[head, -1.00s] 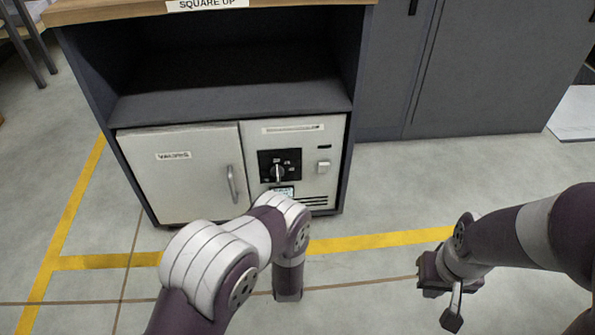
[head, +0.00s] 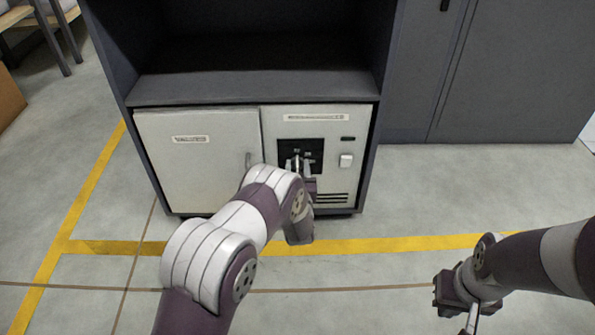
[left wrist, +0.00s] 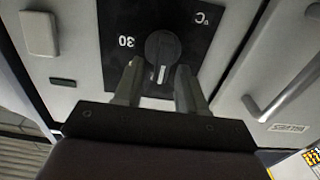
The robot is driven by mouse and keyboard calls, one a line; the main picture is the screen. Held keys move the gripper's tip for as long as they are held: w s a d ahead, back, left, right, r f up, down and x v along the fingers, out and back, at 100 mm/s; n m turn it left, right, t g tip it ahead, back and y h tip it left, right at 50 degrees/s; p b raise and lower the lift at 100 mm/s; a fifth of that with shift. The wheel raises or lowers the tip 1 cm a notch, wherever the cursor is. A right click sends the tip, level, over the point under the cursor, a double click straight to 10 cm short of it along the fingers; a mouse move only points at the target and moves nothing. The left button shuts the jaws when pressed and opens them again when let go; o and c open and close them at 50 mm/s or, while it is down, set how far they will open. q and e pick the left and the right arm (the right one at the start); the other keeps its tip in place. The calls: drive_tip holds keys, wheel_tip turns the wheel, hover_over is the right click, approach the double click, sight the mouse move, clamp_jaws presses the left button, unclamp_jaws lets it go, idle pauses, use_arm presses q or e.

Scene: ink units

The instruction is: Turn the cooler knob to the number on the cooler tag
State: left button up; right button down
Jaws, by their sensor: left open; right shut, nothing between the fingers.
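The cooler (head: 352,125) is a pale unit in the dark cabinet's lower bay. Its black dial plate (head: 287,144) is partly hidden by my left gripper (head: 302,172) in the head view. In the left wrist view the black round knob (left wrist: 164,52) has a white mark toward the picture's bottom. An upside-down "30" and "°C" show on the plate (left wrist: 112,15). My left gripper's open fingers (left wrist: 158,88) point at the knob, one to each side; contact cannot be told. The cooler tag is not visible. My right gripper (head: 470,318) is shut and empty, low at right.
A white door with a handle (left wrist: 294,92) is left of the dial in the head view. A light switch-like button (head: 346,160) is right of it. The shelf above (head: 250,88) is empty. Open floor with yellow lines (head: 400,243) lies in front.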

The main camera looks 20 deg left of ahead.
use_arm(q)
clamp_jaws()
drive_tip(key=shift+r, duration=0.15)
drive_tip(key=shift+d+m+p, duration=0.2)
drive_tip(key=shift+m+p, duration=0.55)
drive_tip(key=shift+m, duration=0.35)
drive_tip(key=m, duration=0.1)
drive_tip(key=m+p, duration=0.1)
drive_tip(key=m, duration=0.1)
drive_tip(key=shift+w+d+m, duration=0.15)
drive_tip(key=shift+d+m, duration=0.1)
drive_tip(key=shift+m, duration=0.15)
drive_tip(key=m, duration=0.1)
drive_tip(key=m+p, duration=0.1)
drive_tip(key=m, duration=0.1)
drive_tip(key=shift+w+d+f, duration=0.1)
drive_tip(key=shift+d+f, duration=0.1)
drive_tip(key=m+p, duration=0.1)
drive_tip(key=m, duration=0.2)
drive_tip(key=shift+d+f, duration=0.1)
drive_tip(key=shift+f, duration=0.05)
drive_tip(key=m, duration=0.5)
drive_tip(key=shift+w+d+f+m+p, duration=0.1)
drive_tip(key=shift+d+f+m+p, duration=0.05)
drive_tip(key=shift+f+m+p, duration=0.2)
drive_tip(key=shift+m, duration=0.25)
